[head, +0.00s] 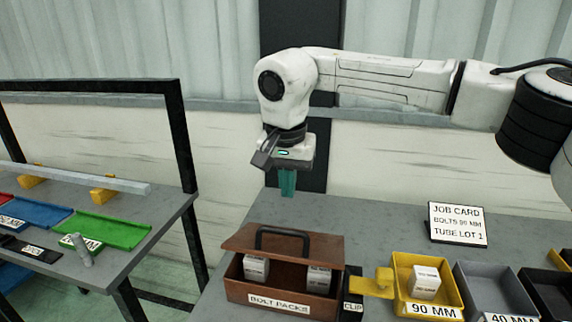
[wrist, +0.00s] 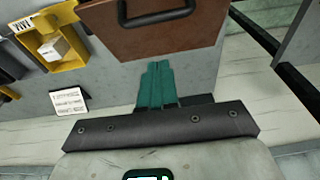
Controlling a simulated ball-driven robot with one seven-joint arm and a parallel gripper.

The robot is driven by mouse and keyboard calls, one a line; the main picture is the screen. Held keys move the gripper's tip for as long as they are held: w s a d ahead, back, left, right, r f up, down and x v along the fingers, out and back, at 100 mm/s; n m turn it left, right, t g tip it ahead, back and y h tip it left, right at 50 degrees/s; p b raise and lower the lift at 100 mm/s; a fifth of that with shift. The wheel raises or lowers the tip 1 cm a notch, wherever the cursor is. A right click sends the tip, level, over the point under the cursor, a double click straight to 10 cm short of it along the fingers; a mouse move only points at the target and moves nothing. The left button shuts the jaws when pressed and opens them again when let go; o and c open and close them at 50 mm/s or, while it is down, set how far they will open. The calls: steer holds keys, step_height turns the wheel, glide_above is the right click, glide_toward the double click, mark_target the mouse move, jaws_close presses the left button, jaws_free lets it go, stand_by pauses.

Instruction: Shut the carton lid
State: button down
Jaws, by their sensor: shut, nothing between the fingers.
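The carton is a brown box (head: 262,292) labelled "BOLT PACKS" on the grey bench in the head view. Its lid (head: 308,247) has a black handle and stands partly open, tilted up over the back; two white packs show inside. In the wrist view the lid (wrist: 150,38) with its handle is at the top. My gripper (head: 287,192) hangs above and behind the carton, pointing down with green fingers closed together and empty. It also shows in the wrist view (wrist: 156,75), apart from the carton as far as I can tell.
Right of the carton are a "CLIP" part (head: 353,293), a yellow "90 MM" bin (head: 446,290) holding a white pack, and a grey "40 MM" bin (head: 493,285). A job card (head: 457,224) stands behind. A second bench (head: 150,220) with coloured trays is at left, across a gap.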

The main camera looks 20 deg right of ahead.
mark_target(285, 230)
steer(key=shift+s+a+f+p, duration=0.15)
steer(key=shift+s+a+f, duration=0.1)
steer(key=shift+f, duration=0.75)
steer(key=shift+s+a+f+p, duration=0.15)
steer(key=shift+s+f, duration=0.1)
steer(key=shift+f, duration=0.7)
steer(key=shift+s+a+f+p, duration=0.15)
steer(key=shift+s+a+f, duration=0.1)
steer(key=shift+f, duration=0.75)
steer(key=shift+f, duration=0.1)
